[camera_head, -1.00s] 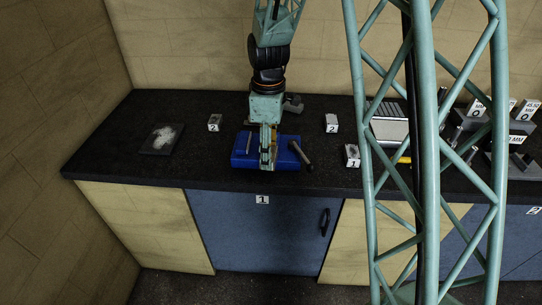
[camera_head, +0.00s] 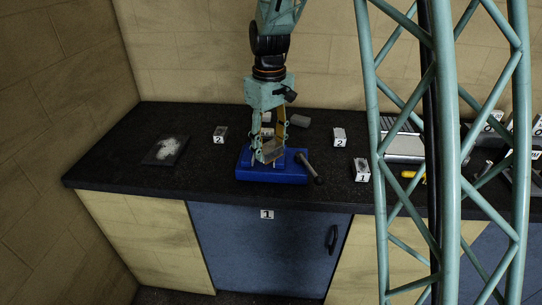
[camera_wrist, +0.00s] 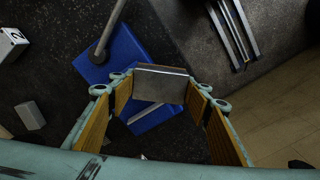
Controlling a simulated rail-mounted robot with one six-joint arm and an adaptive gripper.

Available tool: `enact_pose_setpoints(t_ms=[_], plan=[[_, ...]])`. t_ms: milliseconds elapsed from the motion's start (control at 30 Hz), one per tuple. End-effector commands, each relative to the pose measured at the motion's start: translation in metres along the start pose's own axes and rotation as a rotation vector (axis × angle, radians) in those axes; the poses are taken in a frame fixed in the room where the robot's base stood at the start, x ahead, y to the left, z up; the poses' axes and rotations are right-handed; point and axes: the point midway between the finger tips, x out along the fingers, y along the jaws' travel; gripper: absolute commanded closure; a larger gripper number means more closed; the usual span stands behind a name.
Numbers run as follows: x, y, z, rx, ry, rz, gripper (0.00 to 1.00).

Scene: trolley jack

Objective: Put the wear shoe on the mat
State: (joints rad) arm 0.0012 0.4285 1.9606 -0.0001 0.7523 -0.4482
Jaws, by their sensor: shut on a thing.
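My gripper (camera_head: 270,152) is shut on a grey metal block, which I take for the wear shoe (camera_head: 271,150). The wrist view shows the block (camera_wrist: 160,84) held between the tips of the two yellow-lined fingers (camera_wrist: 160,90). The block is over the blue fixture (camera_head: 296,174), which also shows below it in the wrist view (camera_wrist: 122,45). I cannot tell whether block and fixture touch. A dark square with a whitish patch, apparently the mat (camera_head: 152,158), lies on the worktop at the left, well apart from my gripper.
A rod-like lever (camera_head: 309,167) sticks out at the fixture's right. A small block labelled 2 (camera_head: 220,134) stands between mat and fixture. The worktop (camera_head: 205,170) is clear in front of the left label block.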

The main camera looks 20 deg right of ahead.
Motion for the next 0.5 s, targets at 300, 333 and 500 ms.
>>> enact_pose_setpoints(t_ms=[300, 333, 500], plan=[[-0.012, 0.007, -0.015, 0.205, 0.003, 0.001, 0.86], [-0.013, 0.007, -0.016, 0.224, 0.003, 0.001, 0.86], [-0.02, 0.01, -0.021, 0.324, 0.002, 0.001, 0.86]])
